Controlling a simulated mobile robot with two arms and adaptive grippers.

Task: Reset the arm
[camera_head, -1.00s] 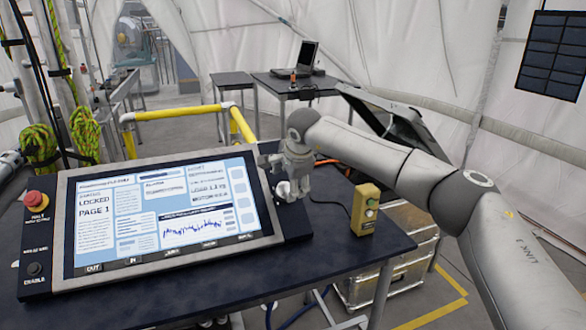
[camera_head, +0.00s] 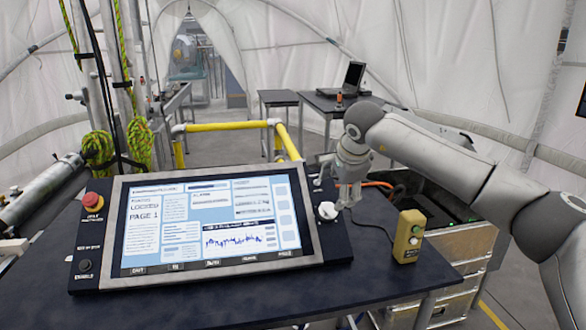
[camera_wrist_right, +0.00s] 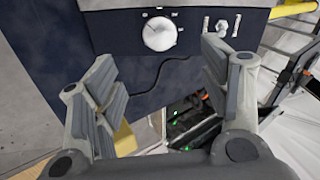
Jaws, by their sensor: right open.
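My right arm comes in from the right in the head view. Its gripper (camera_head: 345,195) hangs just to the right of and behind the white round knob (camera_head: 327,211) at the console's right side. In the right wrist view the two fingers (camera_wrist_right: 158,58) are spread wide with nothing between them. The knob (camera_wrist_right: 159,33) shows beyond them with clear space around it, and a small toggle switch (camera_wrist_right: 222,28) is to its right. The console screen (camera_head: 210,222) reads "LOCKED" and "PAGE 1". My left gripper is not in view.
A yellow button box (camera_head: 408,237) stands on the dark table (camera_head: 250,300), right of the console. A red stop button (camera_head: 93,201) is at the console's left. Yellow rails (camera_head: 225,126) and a laptop (camera_head: 354,77) are behind. Metal cases (camera_head: 470,246) stand at right.

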